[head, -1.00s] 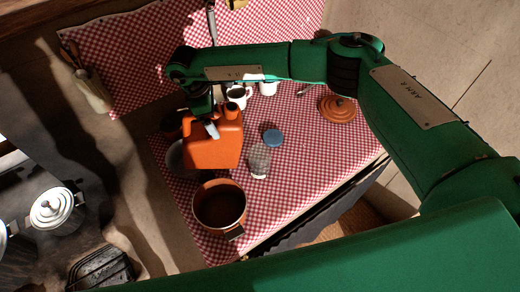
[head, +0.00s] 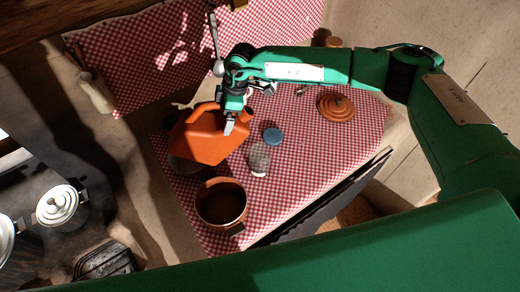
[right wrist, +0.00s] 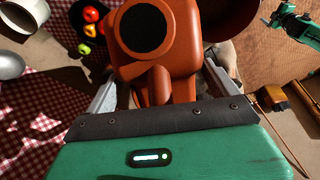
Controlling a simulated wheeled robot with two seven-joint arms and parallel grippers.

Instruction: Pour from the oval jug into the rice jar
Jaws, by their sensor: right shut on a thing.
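The orange jug (head: 205,138) is in my right gripper (head: 230,122), tilted and raised over the left part of the checked cloth. In the right wrist view the jug (right wrist: 182,42) sits between the two fingers, its round dark top facing the camera. The clear glass rice jar (head: 260,160), with pale contents, stands upright to the right of the jug and apart from it. A blue lid (head: 272,136) lies just behind the jar. A green arm end, apparently my left gripper (right wrist: 270,21), shows small at upper right in the right wrist view; its jaws are unclear.
A copper-brown pot (head: 221,203) stands in front of the jar, near the table edge. A terracotta lid (head: 337,107) lies at the back right. The cloth between jar and terracotta lid is clear.

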